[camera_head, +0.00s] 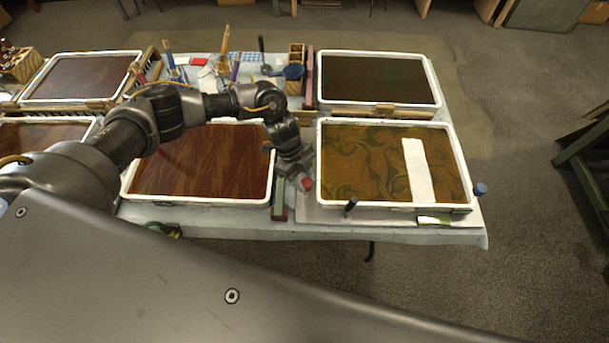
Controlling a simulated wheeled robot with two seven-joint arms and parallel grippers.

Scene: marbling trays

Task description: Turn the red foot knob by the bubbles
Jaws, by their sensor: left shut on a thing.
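The red foot knob (307,184) is at the left front side of the right front tray (319,160), which holds swirled olive-brown liquid with a white strip. My left gripper (300,176) reaches down from above and is shut on the red knob, hiding part of it. A blue knob (480,189) is at that tray's right front corner, and a dark knob (351,206) is at its front edge. A small pale green piece, perhaps the bubble level (433,220), lies at the front right; its bubbles are too small to read. My right gripper is not in view.
A tray of reddish-brown liquid (200,201) lies under my left arm. A dark tray (380,103) stands behind the right one. Brushes and a blue scoop (291,71) are at the back middle. Open floor (530,200) lies to the right.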

